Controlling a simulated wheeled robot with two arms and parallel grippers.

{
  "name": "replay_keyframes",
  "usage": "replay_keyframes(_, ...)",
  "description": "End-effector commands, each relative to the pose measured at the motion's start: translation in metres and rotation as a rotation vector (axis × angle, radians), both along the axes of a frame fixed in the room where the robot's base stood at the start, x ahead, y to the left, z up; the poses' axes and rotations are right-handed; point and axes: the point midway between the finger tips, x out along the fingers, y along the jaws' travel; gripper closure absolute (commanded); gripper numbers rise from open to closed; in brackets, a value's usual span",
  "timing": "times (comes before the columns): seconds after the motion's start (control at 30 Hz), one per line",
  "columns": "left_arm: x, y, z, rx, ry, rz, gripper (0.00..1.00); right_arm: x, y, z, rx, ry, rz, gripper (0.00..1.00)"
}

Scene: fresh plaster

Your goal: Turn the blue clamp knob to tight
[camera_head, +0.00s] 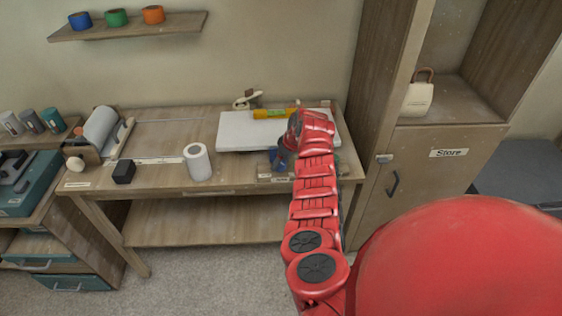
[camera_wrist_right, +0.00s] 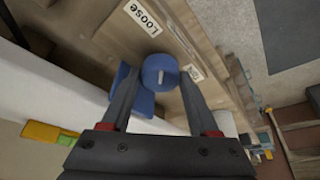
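The blue clamp knob (camera_wrist_right: 161,66) is round with a short white mark on its face, on the wooden bench edge. In the right wrist view the mark runs nearly up and down. A "Loose" label (camera_wrist_right: 143,18) lies above it; a second label (camera_wrist_right: 193,73), partly hidden by a finger, lies to its right. My right gripper (camera_wrist_right: 158,78) is open, with one finger on each side of the knob; I cannot tell whether they touch it. A blue piece (camera_wrist_right: 145,103) shows behind the knob. In the head view my right arm partly hides this spot. My left gripper is not in view.
On the workbench (camera_head: 150,190) stand a white roll (camera_head: 197,162), a black block (camera_head: 124,171) and a white board (camera_head: 236,131) with a yellow tool (camera_head: 268,113). A store cupboard (camera_head: 425,185) stands close to the right of the bench.

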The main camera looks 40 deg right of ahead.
Motion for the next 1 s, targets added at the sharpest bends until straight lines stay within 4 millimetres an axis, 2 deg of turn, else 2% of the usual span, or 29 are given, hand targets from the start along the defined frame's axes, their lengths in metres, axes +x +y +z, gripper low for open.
replay_keyframes(0.03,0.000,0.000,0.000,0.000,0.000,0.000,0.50,0.000,0.000,0.000,0.000,0.000,0.000,0.50)
replay_keyframes(0.3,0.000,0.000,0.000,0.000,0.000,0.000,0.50,0.000,0.000,0.000,0.000,0.000,0.000,0.97)
replay_keyframes(0.67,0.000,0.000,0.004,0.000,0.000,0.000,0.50,0.000,0.001,0.000,-0.002,0.002,-0.064,0.97)
replay_keyframes(1.0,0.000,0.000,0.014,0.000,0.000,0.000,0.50,0.000,0.002,0.001,-0.005,0.000,-0.322,0.97)
